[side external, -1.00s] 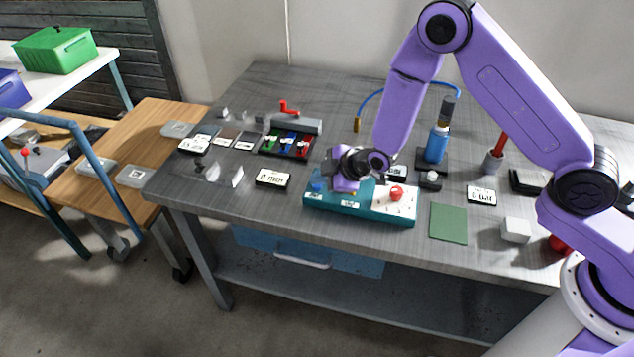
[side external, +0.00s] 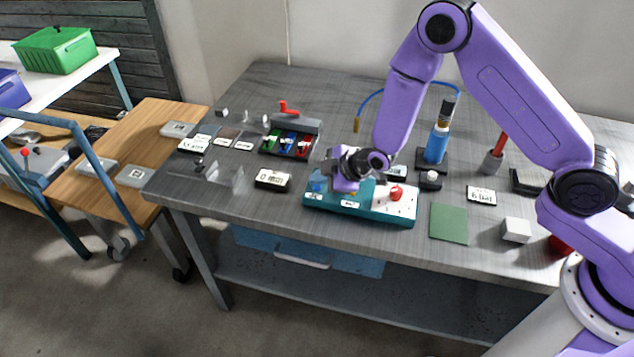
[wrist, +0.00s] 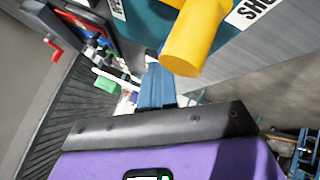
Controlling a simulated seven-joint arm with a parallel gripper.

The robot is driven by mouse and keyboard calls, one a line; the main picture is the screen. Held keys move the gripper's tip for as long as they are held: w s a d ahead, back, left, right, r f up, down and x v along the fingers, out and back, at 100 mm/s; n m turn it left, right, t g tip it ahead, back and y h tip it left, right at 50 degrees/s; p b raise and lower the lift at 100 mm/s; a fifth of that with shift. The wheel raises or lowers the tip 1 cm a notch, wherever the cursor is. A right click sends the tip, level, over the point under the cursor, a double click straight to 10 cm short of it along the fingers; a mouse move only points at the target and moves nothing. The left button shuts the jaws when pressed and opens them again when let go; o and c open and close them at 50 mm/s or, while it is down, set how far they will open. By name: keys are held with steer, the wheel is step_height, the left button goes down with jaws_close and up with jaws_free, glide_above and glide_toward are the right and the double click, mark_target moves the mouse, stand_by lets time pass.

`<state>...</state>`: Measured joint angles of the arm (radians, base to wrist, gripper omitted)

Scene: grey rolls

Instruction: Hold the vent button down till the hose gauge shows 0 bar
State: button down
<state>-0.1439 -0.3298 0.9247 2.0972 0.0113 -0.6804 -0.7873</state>
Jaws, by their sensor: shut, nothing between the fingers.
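My gripper (side external: 345,186) is shut and empty, low over the teal box (side external: 385,215) on the bench. In the wrist view its closed blue fingers (wrist: 157,90) are close to a yellow cylinder (wrist: 188,42) standing on a teal surface. Whether they touch it is unclear. The box also has a red knob (side external: 396,192) on its white right part and a blue piece (side external: 318,185) on the left. Which control is the vent button cannot be told. A white display card (side external: 481,196) reads a digit and "bar"; the digit is too small to be sure of.
A blue hose (side external: 370,100) curves behind my arm near a blue cylinder (side external: 437,145). A white button on a black base (side external: 430,180) sits right of the gripper. A green mat (side external: 449,223) and white cube (side external: 516,230) lie right. Another display (side external: 272,179) is left.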

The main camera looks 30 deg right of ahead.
mark_target(320, 187)
steer(key=shift+r, duration=0.9)
steer(key=shift+r, duration=2.5)
steer(key=s+d+r+g, duration=0.15)
steer(key=s+r, duration=0.25)
steer(key=s, duration=0.4)
steer(key=s+d+r+g, duration=0.1)
steer(key=s+r+g, duration=0.2)
steer(key=s, duration=0.5)
steer(key=s+d+r+m+g+h, duration=0.1)
steer(key=s+d+r+h, duration=0.1)
steer(key=s+d, duration=0.5)
steer(key=s+d+r+g+h, duration=0.1)
steer(key=s+d+r, duration=0.3)
steer(key=s, duration=1)
steer(key=d+g, duration=0.1)
steer(key=d, duration=0.2)
steer(key=shift+d+m+h, duration=0.3)
steer(key=shift+m+h, duration=0.1)
